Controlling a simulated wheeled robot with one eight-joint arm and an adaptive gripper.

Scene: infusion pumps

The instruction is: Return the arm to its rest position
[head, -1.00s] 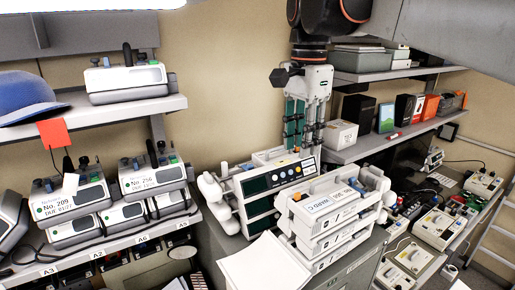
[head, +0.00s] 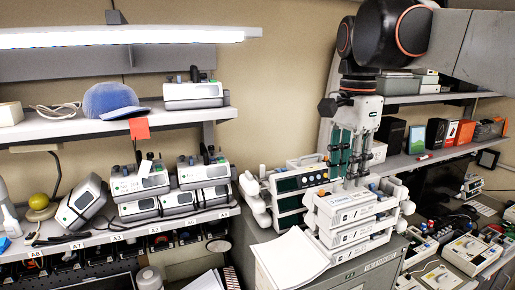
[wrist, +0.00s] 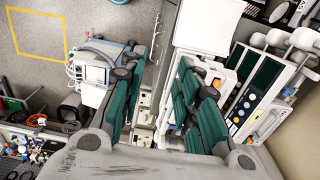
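My gripper (head: 352,176) hangs from my arm with its green-padded fingers pointing down, in the right half of the head view. It is over or in front of the stacked white pumps (head: 345,215) on the grey cabinet; the exact gap cannot be told. In the wrist view my gripper (wrist: 168,60) has its two fingers spread with nothing between them. Pumps with dark screens (wrist: 262,80) lie to the right of the fingers there. My dark upper arm joint shows at the top of the head view.
A grey cabinet (head: 350,277) carries the pumps and some white paper (head: 288,258). Shelves with pumps (head: 140,185) and a blue cap (head: 110,100) stand at left. A shelf with boxes (head: 437,131) and a bench with devices (head: 470,250) are at right. A wheeled device (wrist: 95,72) stands on the floor.

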